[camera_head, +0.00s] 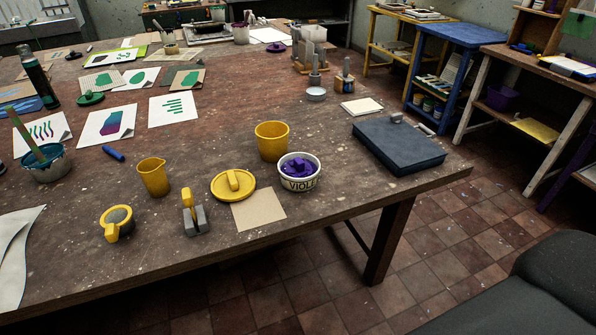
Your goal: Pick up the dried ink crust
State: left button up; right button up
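A white pot labelled "VIOLE…" (300,184) stands near the table's front right edge. A lumpy purple mass (295,167) sits in its mouth and looks like the dried ink crust; how deep it reaches is hidden by the wall. A yellow cup (271,142) stands just behind the pot. A yellow lid with a raised grip (233,185) lies left of it, beside a bare tan card (258,211). Neither of my grippers is in view.
A dark blue-grey slab (398,146) lies right of the pot. A yellow jug (153,177), a grey block with a yellow handle (194,215) and a yellow-handled round tool (117,223) stand to the left. Prints cover the left side. Bare table lies between pot and slab.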

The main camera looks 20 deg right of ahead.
aim_at(297, 169)
jog(key=j+z, duration=0.15)
jog(key=z, duration=1.6)
jog(key=k+j, duration=0.2)
jog(key=j, duration=0.15)
jog(key=k+j, duration=0.2)
jog(key=j, duration=0.15)
jog(key=k+j, duration=0.2)
jog(key=j, duration=0.15)
